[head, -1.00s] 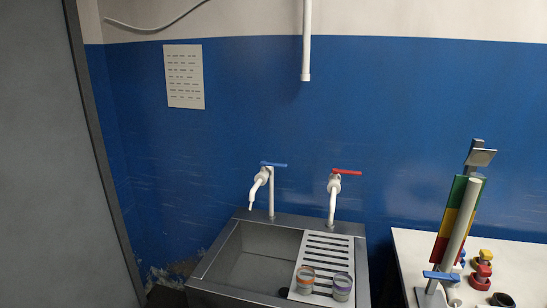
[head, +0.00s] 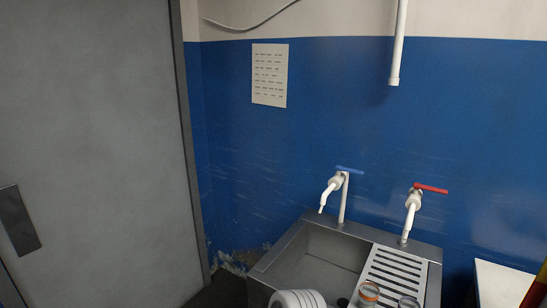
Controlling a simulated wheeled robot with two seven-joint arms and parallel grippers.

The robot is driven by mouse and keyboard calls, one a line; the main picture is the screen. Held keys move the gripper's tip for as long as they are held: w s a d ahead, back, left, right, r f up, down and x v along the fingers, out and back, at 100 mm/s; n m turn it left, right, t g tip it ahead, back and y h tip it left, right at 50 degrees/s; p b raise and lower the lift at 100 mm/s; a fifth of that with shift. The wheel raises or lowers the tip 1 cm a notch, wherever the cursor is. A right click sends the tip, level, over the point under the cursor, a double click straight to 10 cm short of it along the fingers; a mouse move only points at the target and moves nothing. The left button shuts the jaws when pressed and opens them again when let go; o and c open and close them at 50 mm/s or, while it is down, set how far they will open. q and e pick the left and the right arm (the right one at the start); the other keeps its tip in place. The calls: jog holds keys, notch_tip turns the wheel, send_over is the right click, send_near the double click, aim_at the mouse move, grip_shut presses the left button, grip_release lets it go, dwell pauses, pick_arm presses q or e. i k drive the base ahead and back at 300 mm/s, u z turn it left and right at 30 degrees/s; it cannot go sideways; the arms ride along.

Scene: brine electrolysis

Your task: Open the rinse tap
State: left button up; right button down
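Two white taps stand on the back rim of a grey metal sink (head: 303,226). The left tap (head: 335,187) has a blue lever (head: 349,170), and its spout points down toward the open basin. The right tap (head: 412,206) has a red lever (head: 431,189) and stands behind the slotted drainboard. No water shows at either spout. I cannot tell from the picture which one is the rinse tap. Neither of my grippers is in view. A rounded white part, probably of my own arm, shows at the bottom edge in front of the basin.
Two small cups, one with an orange band (head: 369,292), stand on the drainboard (head: 396,268). A grey door (head: 110,130) is at left. A white table (head: 503,283) is at right. A white pipe (head: 398,45) hangs above; a paper sheet (head: 270,75) is on the wall.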

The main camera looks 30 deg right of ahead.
aim_at(337, 168)
jog(key=u, duration=1.3)
jog(key=k, duration=1.4)
jog(key=z, duration=1.4)
